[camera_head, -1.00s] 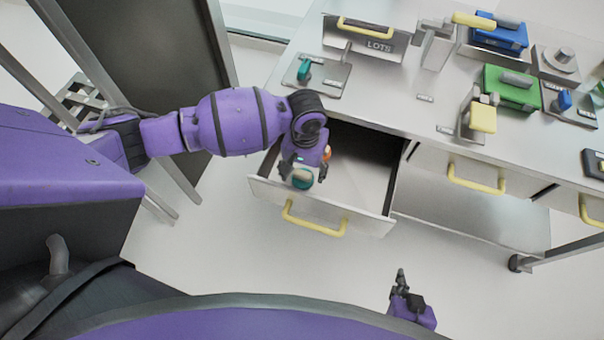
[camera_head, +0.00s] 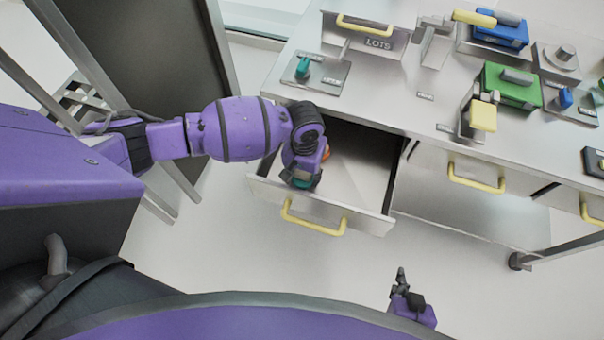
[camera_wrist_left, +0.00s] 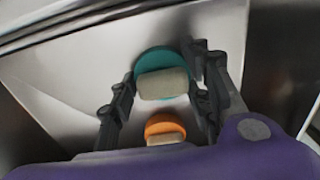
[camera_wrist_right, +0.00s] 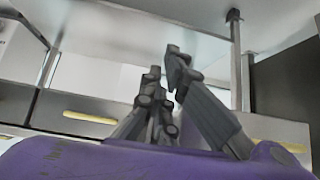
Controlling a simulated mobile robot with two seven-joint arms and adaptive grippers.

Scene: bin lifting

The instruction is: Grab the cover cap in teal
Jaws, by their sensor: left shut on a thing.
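The teal cover cap (camera_wrist_left: 181,60) is a round disc with a beige grip block, inside the open drawer (camera_head: 345,222). In the left wrist view it sits between the fingers of my left gripper (camera_wrist_left: 163,90), which is shut on it.
An orange cap (camera_wrist_left: 165,127) with a beige block lies in the drawer beside the teal one. Drawer walls stand close around my left gripper. The metal bench top (camera_head: 390,100) holds a plate with a teal knob (camera_head: 303,68), a LOTS holder and green and blue boxes.

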